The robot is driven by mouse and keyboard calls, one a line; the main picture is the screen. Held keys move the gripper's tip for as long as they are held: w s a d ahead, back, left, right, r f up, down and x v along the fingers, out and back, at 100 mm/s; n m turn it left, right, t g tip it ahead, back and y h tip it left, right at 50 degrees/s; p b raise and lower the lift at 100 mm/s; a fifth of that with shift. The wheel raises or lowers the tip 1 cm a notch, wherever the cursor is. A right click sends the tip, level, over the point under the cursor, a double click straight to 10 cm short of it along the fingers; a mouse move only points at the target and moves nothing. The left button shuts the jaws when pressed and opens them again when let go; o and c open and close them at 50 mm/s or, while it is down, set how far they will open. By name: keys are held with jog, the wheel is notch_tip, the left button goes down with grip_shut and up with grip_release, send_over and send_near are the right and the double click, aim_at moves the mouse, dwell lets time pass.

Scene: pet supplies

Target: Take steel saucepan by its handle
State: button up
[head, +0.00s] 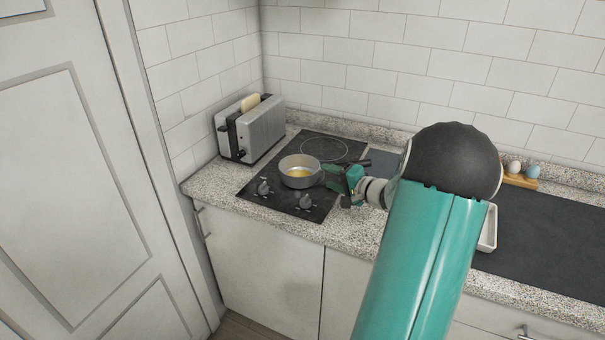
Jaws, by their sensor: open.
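The steel saucepan (299,173) stands upright on the black cooktop (325,178), with something yellow in its bottom. Its handle is not clearly visible; my gripper and a dark bar-like part cover the area at the pan's right side. My gripper (328,176) is green, open, and at the right side of the saucepan. I cannot tell whether the fingers are around the handle or touching it. My green arm fills the middle right of the view and hides part of the counter.
A toaster (250,129) with a bread slice (250,103) stands left of the cooktop, by the tiled wall. A wooden egg holder (520,181) and the edge of a white tray (489,230) are to the right.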

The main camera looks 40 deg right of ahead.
jog(key=s+d+f+m+h, duration=0.1)
jog(key=s+d, duration=0.1)
jog(key=d, duration=0.1)
jog(key=s+d+f+m+h, duration=0.1)
jog(key=s+d+h, duration=0.1)
jog(key=d, duration=0.2)
jog(key=s+d+f+m+h, duration=0.2)
jog(key=d, duration=0.2)
jog(key=shift+d+t, duration=0.15)
jog(key=shift+t, duration=0.25)
jog(key=shift+d+h, duration=0.3)
jog(key=shift+d, duration=0.05)
jog(key=x, duration=1.3)
jog(key=shift+w+f, duration=0.2)
jog(key=shift+f, duration=0.05)
grip_shut()
jog(key=shift+r, duration=0.1)
